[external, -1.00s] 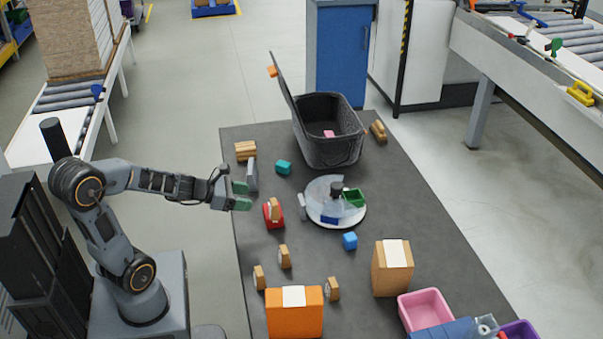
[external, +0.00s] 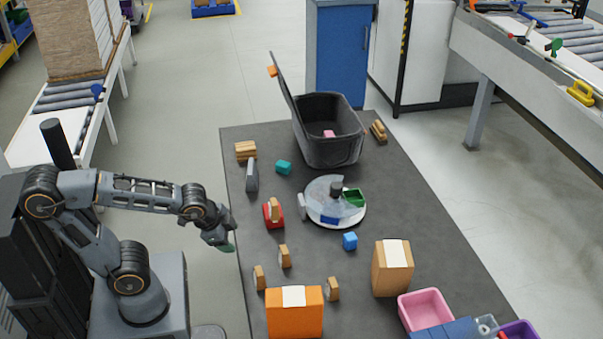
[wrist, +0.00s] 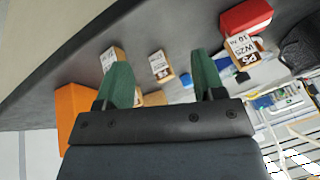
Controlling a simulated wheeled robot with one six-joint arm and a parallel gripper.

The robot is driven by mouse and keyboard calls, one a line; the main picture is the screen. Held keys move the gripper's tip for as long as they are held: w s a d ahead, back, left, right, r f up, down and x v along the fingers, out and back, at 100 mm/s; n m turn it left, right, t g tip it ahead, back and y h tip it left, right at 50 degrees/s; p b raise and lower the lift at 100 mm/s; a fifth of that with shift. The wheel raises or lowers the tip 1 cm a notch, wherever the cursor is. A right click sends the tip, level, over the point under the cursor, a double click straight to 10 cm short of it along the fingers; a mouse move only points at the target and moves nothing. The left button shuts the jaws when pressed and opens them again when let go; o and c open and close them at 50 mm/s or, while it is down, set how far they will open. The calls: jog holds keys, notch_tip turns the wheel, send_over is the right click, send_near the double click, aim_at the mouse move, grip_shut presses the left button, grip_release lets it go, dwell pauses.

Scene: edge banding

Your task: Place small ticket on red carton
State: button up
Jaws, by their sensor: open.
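The red carton (external: 268,221) stands near the left edge of the dark table, with a wooden block at its top. In the wrist view the red carton (wrist: 247,16) is at the upper right, beside a block with a printed white label (wrist: 243,42). Several small wooden blocks stand nearer the front, such as one (external: 285,257) and another (external: 259,278); in the wrist view two show printed labels (wrist: 109,60) (wrist: 157,64). I cannot tell which is the small ticket. My gripper (external: 230,247) is open and empty, tilted down by the table's left edge; its green fingers (wrist: 163,82) are apart.
An orange carton (external: 295,318) and a tan carton (external: 391,272) carry white sheets. A pink bin (external: 426,309) is at front right.

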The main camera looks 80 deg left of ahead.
jog(key=s+d+n, duration=0.1)
jog(key=s+d+n+g+h, duration=0.1)
jog(key=d, duration=0.1)
jog(key=s+d+n, duration=0.1)
jog(key=shift+d+f+g+h, duration=0.1)
jog(key=shift+d+g+h, duration=0.05)
jog(key=shift+g+h, duration=0.2)
notch_tip(320, 180, up, 9)
jog(key=p, duration=0.7)
jog(key=shift+p, duration=0.3)
jog(key=shift+s, duration=0.1)
jog(key=shift+o, duration=0.5)
jog(key=shift+a+f, duration=0.15)
jog(key=shift+a, duration=0.05)
